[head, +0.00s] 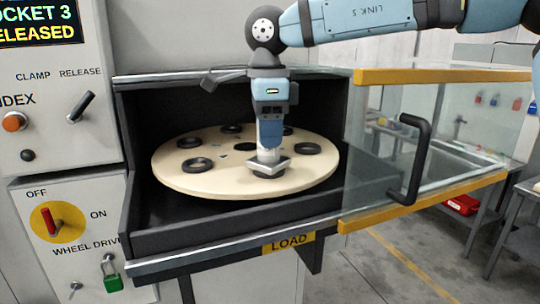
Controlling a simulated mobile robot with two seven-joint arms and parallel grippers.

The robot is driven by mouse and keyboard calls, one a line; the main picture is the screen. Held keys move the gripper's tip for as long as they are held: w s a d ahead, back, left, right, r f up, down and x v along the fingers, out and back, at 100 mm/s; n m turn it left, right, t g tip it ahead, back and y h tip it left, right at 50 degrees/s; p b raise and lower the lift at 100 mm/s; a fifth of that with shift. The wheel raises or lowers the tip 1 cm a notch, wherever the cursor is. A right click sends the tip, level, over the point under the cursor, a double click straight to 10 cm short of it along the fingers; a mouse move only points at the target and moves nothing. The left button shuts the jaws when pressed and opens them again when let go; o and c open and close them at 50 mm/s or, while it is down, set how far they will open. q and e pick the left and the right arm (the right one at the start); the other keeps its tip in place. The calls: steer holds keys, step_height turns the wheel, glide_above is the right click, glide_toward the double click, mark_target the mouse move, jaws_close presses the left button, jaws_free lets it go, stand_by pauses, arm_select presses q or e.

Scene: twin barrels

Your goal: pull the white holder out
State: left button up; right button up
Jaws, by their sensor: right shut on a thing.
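A pale round wheel (210,180) lies flat inside the open dark cabinet, with several black ring sockets around it. My right gripper (269,158) points straight down over the front of the wheel and is shut at one socket (267,173). A pale, light grey-white piece shows at its fingertips, seemingly the white holder (281,163). Most of it is hidden by the gripper, and I cannot tell whether it is clear of the socket. My left gripper is not in view.
A clear door with yellow edges (430,76) and a black handle (410,160) stands open at the right. At the left are a clamp/release lever (81,107), a red wheel-drive switch (50,221) and a display (38,22) reading "SOCKET 3 RELEASED".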

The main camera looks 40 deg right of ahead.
steer(key=shift+r, duration=0.75)
steer(key=shift+r, duration=4.35)
steer(key=shift+s, duration=0.1)
